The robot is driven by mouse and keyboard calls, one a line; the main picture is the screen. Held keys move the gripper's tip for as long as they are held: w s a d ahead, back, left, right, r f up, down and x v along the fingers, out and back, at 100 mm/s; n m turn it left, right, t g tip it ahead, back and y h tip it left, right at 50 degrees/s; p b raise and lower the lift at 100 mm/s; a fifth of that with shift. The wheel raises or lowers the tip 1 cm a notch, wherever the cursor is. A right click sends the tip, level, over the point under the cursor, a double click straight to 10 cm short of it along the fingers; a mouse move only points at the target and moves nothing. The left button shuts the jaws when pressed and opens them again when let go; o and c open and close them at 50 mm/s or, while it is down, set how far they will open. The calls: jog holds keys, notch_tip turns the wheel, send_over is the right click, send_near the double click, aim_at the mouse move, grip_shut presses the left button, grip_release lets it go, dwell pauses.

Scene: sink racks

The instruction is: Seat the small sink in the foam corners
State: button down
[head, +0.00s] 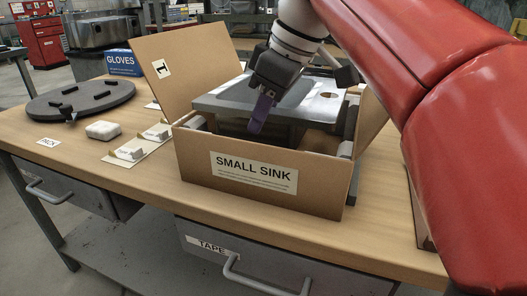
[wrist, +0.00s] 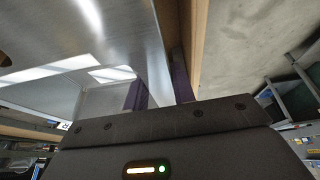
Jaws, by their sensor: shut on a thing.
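The small sink (head: 240,97) is a grey metal basin with a flat rim and a hole at its right. It is in the open cardboard box marked SMALL SINK (head: 190,155), its rim near the height of the box walls. My gripper (head: 262,118) is shut on the sink's near rim, one purple finger showing. In the wrist view, my gripper (wrist: 160,82) has its purple fingers on either side of the sink's wall (wrist: 155,60). Pale foam corners show at the front left (head: 195,123) and front right (head: 345,149) of the box. Whether the sink rests in them is hidden.
The box flap (head: 195,50) stands open at the back left. A dark round plate (head: 80,98), a white block (head: 103,130) and labelled cards (head: 140,152) lie left on the wooden bench (head: 110,185). A blue GLOVES box (head: 122,62) stands behind. The bench front is clear.

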jog(key=shift+f+b, duration=0.55)
jog(key=shift+f, duration=2.2)
jog(key=c, duration=1.4)
grip_release()
jog(key=shift+f, duration=0.1)
jog(key=shift+c, duration=0.2)
jog(key=p+v, duration=0.2)
jog(key=v, duration=0.9)
jog(key=shift+a, duration=0.15)
jog(key=shift+s+d+r+p, duration=0.1)
jog(key=shift+d+r+p, duration=0.2)
jog(key=shift+r, duration=0.35)
